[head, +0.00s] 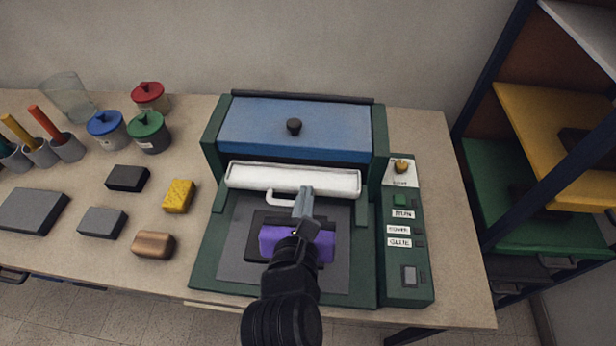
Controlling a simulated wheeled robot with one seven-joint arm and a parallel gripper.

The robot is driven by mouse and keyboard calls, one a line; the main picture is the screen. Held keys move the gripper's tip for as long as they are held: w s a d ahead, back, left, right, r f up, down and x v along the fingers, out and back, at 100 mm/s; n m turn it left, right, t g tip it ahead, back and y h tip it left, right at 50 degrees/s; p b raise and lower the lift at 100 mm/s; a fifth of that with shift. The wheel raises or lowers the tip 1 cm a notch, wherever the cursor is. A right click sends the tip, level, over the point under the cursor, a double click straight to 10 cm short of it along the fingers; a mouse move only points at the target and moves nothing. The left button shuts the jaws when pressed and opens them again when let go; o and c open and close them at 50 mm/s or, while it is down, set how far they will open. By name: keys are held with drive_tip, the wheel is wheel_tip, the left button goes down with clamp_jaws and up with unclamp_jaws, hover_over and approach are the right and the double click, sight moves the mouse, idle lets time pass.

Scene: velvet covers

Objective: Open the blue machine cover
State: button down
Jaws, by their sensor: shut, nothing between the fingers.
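The blue machine cover (270,130) lies across the back of the green machine (205,270), with a black round knob (294,126) in its middle. The cover looks lowered, its front edge just behind a white roller (290,179). My gripper (305,192) is shut and empty. Its tip is near the roller's front side, beside a white handle (280,198), and well in front of the knob. I cannot tell whether it touches the handle. A purple block (268,241) sits on a dark plate below my arm, partly hidden by it.
A control panel (407,270) with labelled buttons is at the machine's right. Blocks, including a yellow one (178,196), and lidded pots, including a green one (148,130), stand left on the table (75,258). A shelf unit (540,130) is at the right.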

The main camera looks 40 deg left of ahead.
sight(310, 178)
drive_tip(key=x, duration=0.9)
drive_tip(key=shift+w+a+f+p, duration=0.1)
drive_tip(key=shift+w+a+p, duration=0.05)
drive_tip(key=shift+w+p, duration=0.15)
